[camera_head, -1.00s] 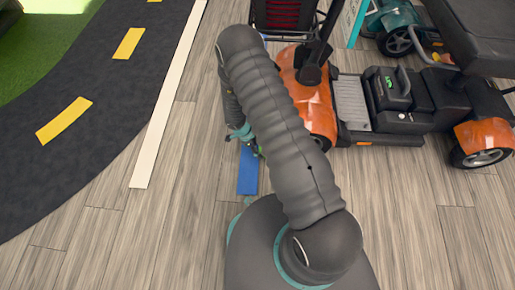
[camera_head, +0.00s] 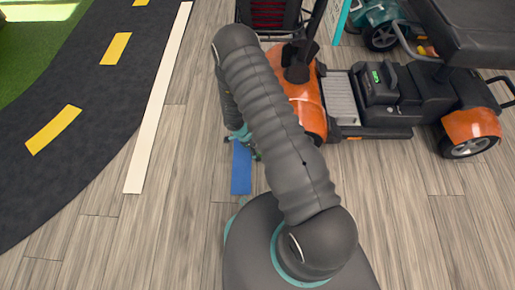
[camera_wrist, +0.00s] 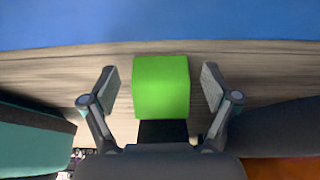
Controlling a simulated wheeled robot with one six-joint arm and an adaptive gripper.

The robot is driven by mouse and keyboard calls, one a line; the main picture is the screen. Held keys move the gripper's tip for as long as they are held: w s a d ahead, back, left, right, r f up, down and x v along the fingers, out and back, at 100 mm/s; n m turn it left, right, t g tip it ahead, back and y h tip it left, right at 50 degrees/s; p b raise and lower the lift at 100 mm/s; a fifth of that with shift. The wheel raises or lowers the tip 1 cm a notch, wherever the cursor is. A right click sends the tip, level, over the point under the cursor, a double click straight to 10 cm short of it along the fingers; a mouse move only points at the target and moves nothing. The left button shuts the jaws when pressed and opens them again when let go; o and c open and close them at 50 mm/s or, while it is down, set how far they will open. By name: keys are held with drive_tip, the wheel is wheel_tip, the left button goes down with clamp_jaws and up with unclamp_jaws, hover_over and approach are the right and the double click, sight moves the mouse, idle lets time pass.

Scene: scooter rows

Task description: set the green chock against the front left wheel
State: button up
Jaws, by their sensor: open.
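The green chock (camera_wrist: 161,86) shows in the wrist view as a bright green block, with a black part (camera_wrist: 163,132) just below it. My gripper (camera_wrist: 161,88) is open, with one finger on each side of the block and a visible gap on both sides. In the head view my gripper (camera_head: 241,134) is low beside the scooter's front end, mostly behind my arm. The orange scooter (camera_head: 305,95) has its steering column at the left and its seat at the right. Its near front wheel is hidden behind my arm, and I cannot make out the chock there.
A blue strip (camera_head: 241,168) lies on the wood floor near my gripper; it also crosses the top of the wrist view (camera_wrist: 160,22). A white line (camera_head: 158,105) and dark road mat (camera_head: 75,90) lie left. A teal scooter (camera_head: 380,22) stands behind.

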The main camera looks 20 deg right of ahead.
drive_tip(key=shift+r, duration=0.1)
drive_tip(key=v, duration=1.1)
drive_tip(key=shift+r, duration=0.4)
drive_tip(key=shift+a, duration=0.2)
